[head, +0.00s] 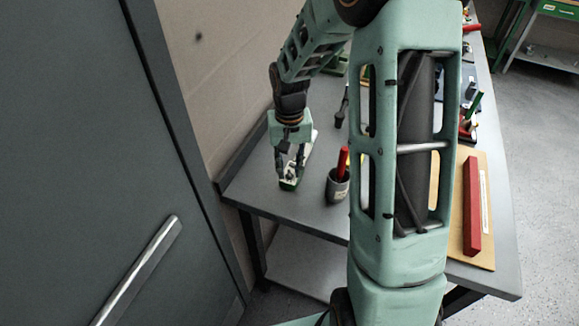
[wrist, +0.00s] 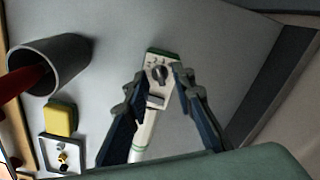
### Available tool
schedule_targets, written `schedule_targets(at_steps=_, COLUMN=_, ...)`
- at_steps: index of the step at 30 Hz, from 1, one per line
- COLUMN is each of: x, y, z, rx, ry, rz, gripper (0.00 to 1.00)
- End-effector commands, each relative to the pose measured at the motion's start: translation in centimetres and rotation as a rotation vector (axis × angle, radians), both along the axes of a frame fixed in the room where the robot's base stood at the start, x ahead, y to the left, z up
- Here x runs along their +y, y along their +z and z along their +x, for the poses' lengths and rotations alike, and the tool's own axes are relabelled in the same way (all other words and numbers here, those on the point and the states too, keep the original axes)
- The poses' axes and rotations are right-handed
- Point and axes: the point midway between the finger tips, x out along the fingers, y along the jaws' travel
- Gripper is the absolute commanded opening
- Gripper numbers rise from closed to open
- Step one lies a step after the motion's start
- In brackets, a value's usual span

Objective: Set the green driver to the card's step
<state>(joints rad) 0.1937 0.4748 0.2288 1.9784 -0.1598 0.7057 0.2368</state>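The green driver shows in the wrist view as a pale body (wrist: 147,126) with a green end (wrist: 160,52). A dark round knob (wrist: 159,74) with small marks beside it sits near that end. The driver lies on the bench and also shows in the head view at its green end (head: 289,185). My gripper (wrist: 160,76) is open, with one fingertip on each side of the knob. A gap seems to remain between fingers and knob; contact cannot be told. In the head view my gripper (head: 290,172) points down over the driver. I cannot make out the card or the knob's setting.
A grey cup (head: 338,187) with a red-handled tool stands right of the driver. In the wrist view a yellow block (wrist: 61,119) and a small tray (wrist: 42,146) of metal parts lie left. A red bar (head: 472,205) lies on a tan board (head: 484,253). A wall borders the bench.

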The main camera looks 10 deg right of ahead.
Motion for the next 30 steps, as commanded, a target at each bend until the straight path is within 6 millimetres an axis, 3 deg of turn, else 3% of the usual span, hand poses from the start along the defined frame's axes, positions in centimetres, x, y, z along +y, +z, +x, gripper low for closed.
schedule_targets(at_steps=6, x=0.00, y=-0.03, z=0.01, rx=0.000, ry=0.000, rz=0.000, gripper=0.23)
schedule_targets(at_steps=13, x=0.01, y=-0.01, z=0.01, rx=-0.001, ry=0.000, rz=0.000, gripper=0.00)
schedule_targets(at_steps=30, x=0.03, y=-0.14, z=0.07, rx=-0.003, ry=-0.084, rz=0.000, gripper=0.00)
